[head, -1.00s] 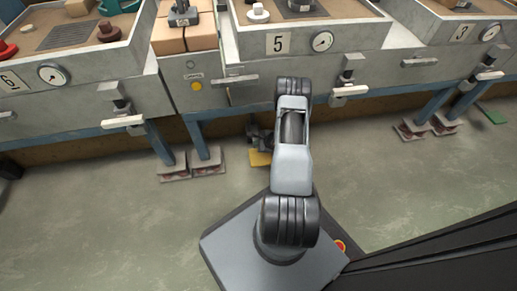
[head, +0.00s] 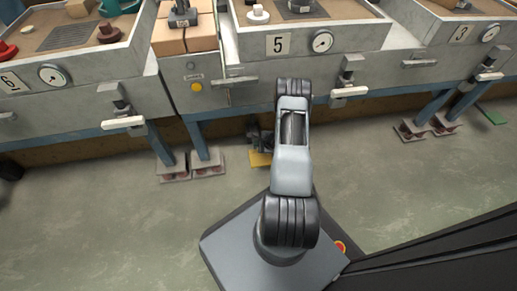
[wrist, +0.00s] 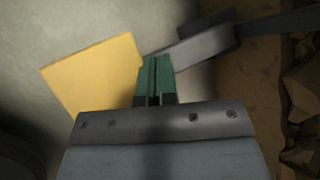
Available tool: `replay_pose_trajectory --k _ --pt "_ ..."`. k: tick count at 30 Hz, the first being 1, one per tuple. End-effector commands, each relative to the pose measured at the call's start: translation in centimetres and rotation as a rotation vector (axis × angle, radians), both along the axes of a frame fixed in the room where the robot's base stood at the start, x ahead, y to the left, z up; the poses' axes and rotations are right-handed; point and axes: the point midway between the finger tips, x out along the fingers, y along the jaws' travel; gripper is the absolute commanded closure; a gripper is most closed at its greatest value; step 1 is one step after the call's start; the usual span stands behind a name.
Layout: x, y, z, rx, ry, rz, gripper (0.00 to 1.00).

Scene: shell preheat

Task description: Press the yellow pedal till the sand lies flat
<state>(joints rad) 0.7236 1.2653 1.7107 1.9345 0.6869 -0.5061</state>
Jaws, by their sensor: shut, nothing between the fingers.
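The yellow pedal (head: 260,159) is low by the floor under bin 5 in the head view, partly hidden by my arm. In the wrist view the yellow pedal (wrist: 97,75) is a flat plate left of my fingers, with a grey bar (wrist: 193,50) beside its right edge. My gripper (wrist: 155,60) has green fingers shut together with nothing between them. The fingertips overlap the pedal's right edge in the picture; I cannot tell whether they touch it. The brown sand (head: 336,9) in bin 5 shows only partly at the top, with objects on it.
Bin 5 (head: 350,38) has a gauge and handles on its front. A box with a yellow button (head: 197,87) stands left of it. Blue legs with footplates (head: 207,168) stand left of the pedal, others further right. The grey floor (head: 90,220) in front is clear.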

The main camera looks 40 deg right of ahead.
Motion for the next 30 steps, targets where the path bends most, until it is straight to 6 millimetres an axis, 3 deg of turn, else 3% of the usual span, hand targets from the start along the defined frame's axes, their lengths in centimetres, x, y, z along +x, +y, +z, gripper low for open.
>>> replay_pose_trajectory --k 30 --pt "-0.03 0.02 -0.71 0.000 0.000 0.000 1.00"
